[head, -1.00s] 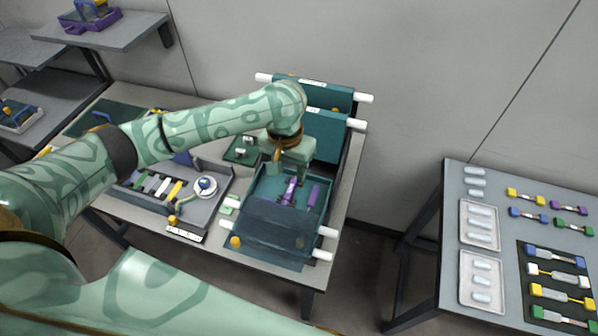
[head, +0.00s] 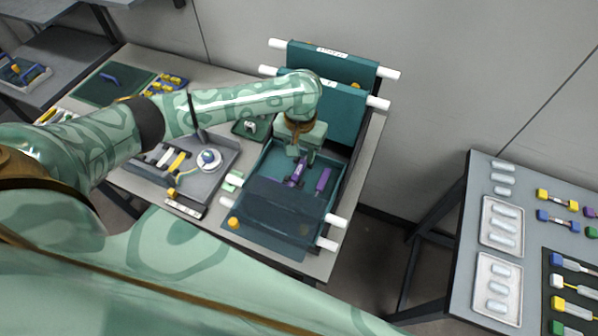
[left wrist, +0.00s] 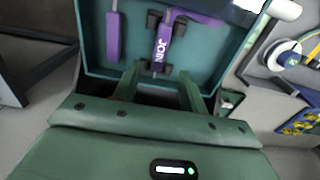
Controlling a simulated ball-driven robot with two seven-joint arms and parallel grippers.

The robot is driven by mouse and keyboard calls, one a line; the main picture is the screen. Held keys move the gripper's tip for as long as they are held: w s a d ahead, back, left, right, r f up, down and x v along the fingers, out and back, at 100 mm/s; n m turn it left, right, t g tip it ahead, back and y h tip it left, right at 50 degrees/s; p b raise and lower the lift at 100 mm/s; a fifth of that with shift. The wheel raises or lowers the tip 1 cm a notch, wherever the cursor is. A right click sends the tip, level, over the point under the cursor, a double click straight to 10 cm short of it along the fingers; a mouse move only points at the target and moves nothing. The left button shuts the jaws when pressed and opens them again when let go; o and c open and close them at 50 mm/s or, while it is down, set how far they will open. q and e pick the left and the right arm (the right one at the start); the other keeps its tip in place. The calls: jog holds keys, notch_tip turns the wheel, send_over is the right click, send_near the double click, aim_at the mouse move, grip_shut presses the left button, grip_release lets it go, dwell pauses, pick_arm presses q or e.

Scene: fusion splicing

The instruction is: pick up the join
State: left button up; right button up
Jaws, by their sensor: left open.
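The join is a purple piece with white lettering "JOIN" (left wrist: 160,48). It lies inside a teal open box (head: 262,173), held between dark blocks, and also shows in the head view (head: 296,172). A second, plain purple piece (head: 322,180) lies to its right in the head view and to its left in the left wrist view (left wrist: 113,36). My left gripper (head: 304,152) is over the box's back part. In the left wrist view its two fingers (left wrist: 158,82) are apart, pointing at the join, with nothing between them. My right gripper is out of sight.
A tinted cover (head: 275,212) spans the box's front. Teal panels with white rods (head: 335,105) stand behind. A grey tray (head: 215,180) with strips and a round white spool (head: 209,160) is to the left. A separate table (head: 478,195) stands at right, across a floor gap.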

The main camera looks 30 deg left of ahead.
aim_at(301, 166)
pick_arm(q)
notch_tip(301, 166, down, 5)
jog(key=shift+d+b, duration=0.1)
jog(key=shift+b, duration=1.15)
jog(key=shift+r, duration=0.15)
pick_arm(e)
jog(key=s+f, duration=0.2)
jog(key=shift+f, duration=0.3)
pick_arm(q)
grip_shut()
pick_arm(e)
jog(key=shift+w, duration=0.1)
